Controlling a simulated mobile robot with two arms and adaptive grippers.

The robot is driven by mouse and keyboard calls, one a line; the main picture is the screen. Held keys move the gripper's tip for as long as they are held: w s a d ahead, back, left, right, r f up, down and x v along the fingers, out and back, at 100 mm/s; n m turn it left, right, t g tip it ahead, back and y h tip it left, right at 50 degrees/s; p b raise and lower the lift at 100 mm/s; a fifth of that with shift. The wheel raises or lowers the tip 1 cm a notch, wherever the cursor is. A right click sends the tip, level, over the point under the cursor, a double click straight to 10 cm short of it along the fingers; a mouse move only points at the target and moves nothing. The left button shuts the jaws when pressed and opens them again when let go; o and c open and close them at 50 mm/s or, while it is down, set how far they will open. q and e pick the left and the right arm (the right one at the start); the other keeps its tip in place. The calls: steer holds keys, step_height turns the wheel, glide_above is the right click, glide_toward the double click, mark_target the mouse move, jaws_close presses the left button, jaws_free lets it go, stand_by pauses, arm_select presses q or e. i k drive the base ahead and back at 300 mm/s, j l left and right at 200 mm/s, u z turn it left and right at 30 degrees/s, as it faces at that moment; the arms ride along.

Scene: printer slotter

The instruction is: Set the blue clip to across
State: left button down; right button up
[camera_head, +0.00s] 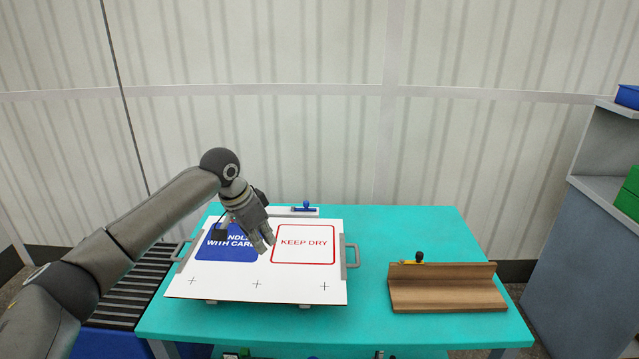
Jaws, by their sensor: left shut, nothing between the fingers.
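The blue clip (304,206) is small and sits at the back edge of the white printed board (200,285), on a pale strip. It has a rounded knob on top, and it is too small to tell surely which way it is turned. My left gripper (268,246) is shut and empty, pointing down over the board between its two printed panels. It is in front of and to the left of the clip, apart from it. My right gripper is not in view.
The board has grey side handles (351,256) and lies on a turquoise table (400,230). A wooden block (445,290) with a yellow and black piece (412,259) stands at the right. A grey shelf (605,160) is far right. The table between is clear.

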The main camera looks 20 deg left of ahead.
mark_target(306, 202)
steer(key=i, duration=1.3)
